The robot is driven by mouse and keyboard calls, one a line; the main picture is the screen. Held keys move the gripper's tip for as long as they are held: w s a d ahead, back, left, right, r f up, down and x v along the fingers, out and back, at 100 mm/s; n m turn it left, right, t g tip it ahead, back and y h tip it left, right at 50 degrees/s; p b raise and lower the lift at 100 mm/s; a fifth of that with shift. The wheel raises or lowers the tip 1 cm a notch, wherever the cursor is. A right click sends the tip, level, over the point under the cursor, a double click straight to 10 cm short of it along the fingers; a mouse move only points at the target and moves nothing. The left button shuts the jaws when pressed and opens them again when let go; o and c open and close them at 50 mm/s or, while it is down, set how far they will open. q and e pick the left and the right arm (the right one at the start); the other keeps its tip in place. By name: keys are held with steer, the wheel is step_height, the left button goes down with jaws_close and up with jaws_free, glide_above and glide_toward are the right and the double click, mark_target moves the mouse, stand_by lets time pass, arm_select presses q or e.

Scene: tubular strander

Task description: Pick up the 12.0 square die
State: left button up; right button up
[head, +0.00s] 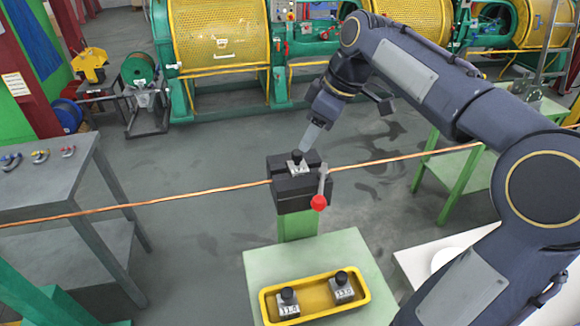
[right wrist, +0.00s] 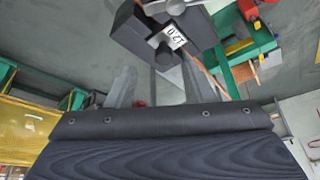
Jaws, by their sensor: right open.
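The 12.0 square die (head: 298,168) is a small light metal block with a black knob, seated in a black holder (head: 295,193) on a green post. Its label reads 12.0 in the right wrist view (right wrist: 174,38), where the knob points toward the camera. My right gripper (head: 307,147) is open and empty, close above and beside the die. In the right wrist view its two fingers (right wrist: 157,68) stand apart, with the die beyond the tips. I cannot tell whether a finger touches the knob. My left gripper is not in view.
A copper wire (head: 180,197) runs across through the holder. A yellow tray (head: 316,314) holds two other dies on a pale green table (head: 260,262). A grey table (head: 40,186) stands left.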

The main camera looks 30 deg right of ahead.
mark_target(297, 152)
steer(key=x, duration=0.5)
steer(key=shift+a+r, duration=0.15)
steer(key=shift+a, duration=0.2)
steer(key=shift+w+a+f, duration=0.1)
steer(key=shift+w+f, duration=0.1)
steer(key=shift+f, duration=0.35)
steer(key=shift+r, duration=0.1)
jaws_close()
